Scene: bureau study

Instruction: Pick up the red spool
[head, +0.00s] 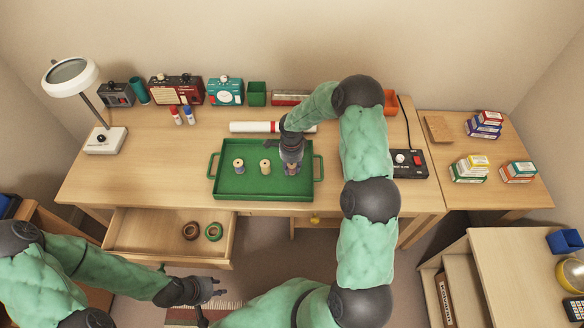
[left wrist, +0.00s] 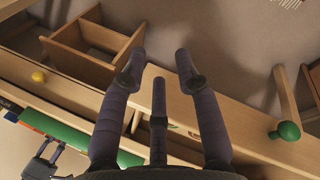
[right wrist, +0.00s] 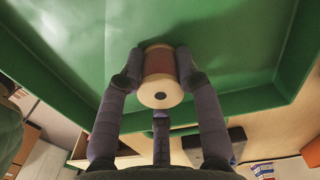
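The red spool (right wrist: 160,68), dull red thread between cream ends, is in the green tray (right wrist: 235,50). In the right wrist view it sits between the fingertips of my right gripper (right wrist: 160,62). Those fingers are spread about as wide as those of my empty left gripper, and I see no clear squeeze on the spool. In the head view my right gripper (head: 291,165) reaches down into the tray's right part and mostly hides the spool. My left gripper (head: 212,288) is open and empty in front of the desk, and also shows in the left wrist view (left wrist: 160,65).
Two other spools, one yellowish (head: 238,164) and one tan (head: 265,166), stand left of my right gripper in the tray. A white roll (head: 250,127) lies behind it. An open drawer (head: 150,232) with two tape rolls juts out below.

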